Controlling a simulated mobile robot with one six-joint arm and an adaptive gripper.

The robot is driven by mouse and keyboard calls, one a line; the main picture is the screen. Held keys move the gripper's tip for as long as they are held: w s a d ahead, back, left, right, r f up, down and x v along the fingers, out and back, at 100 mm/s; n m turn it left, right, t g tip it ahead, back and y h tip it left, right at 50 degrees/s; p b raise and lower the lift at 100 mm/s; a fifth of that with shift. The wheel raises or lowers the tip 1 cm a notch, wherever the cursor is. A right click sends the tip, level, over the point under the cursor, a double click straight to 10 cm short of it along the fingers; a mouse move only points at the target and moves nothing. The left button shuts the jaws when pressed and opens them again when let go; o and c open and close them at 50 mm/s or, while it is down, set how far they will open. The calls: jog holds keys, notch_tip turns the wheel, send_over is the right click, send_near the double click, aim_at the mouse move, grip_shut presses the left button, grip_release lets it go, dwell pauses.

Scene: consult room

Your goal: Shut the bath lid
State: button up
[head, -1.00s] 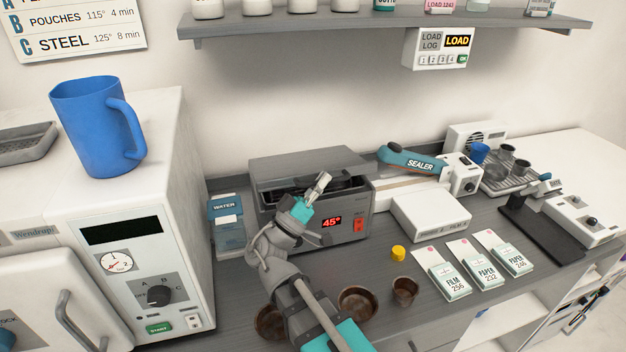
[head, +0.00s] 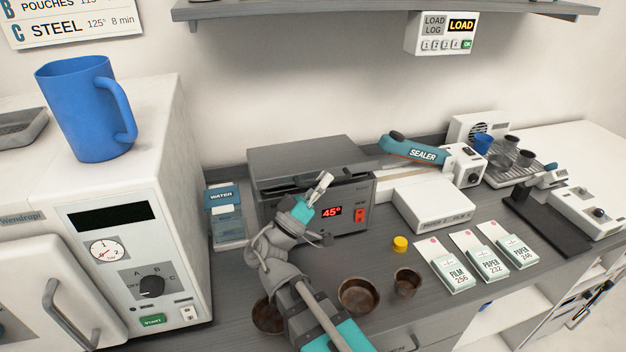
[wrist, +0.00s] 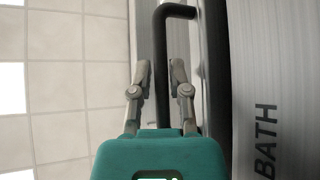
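The bath is a grey metal box with a red 45° display (head: 331,212), standing on the counter. Its flat lid (head: 305,155) lies low over the box. A narrow dark gap shows under its front edge, so it is almost down but not flush. My gripper (head: 324,182) is at the front of the lid. The bath's front with BATH lettering (wrist: 266,140) is to the right, beyond the dark gap.
A water container (head: 227,215) stands close left of the bath, beside the white steriliser (head: 135,245) with a blue jug (head: 88,110) on top. Right are a white box (head: 433,205) and the sealer (head: 420,150). Brown bowls (head: 359,295) and a yellow cap (head: 400,243) lie in front.

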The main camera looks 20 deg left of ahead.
jog(key=shift+a, duration=0.1)
jog(key=shift+c, duration=0.2)
grip_shut()
jog(key=w+d+f+g+p, duration=0.25)
jog(key=d+g+p, duration=0.2)
jog(key=d, duration=0.45)
jog(key=w+d+f+m+g+y+p, duration=0.1)
jog(key=w+d+g+p, duration=0.25)
jog(key=d+g, duration=0.35)
jog(key=w+d+f+g+p, duration=0.2)
jog(key=d+g+p, duration=0.25)
jog(key=d, duration=0.55)
jog(key=s+d+r+g+y+p, duration=0.2)
jog(key=s+d+g+y+p, duration=0.3)
jog(key=d+y+p, duration=0.3)
jog(key=y+p, duration=0.4)
jog(key=p, duration=0.2)
jog(key=shift+s+d+r+g, duration=0.15)
jog(key=shift+d+r+g, duration=0.1)
jog(key=shift+d+g, duration=0.15)
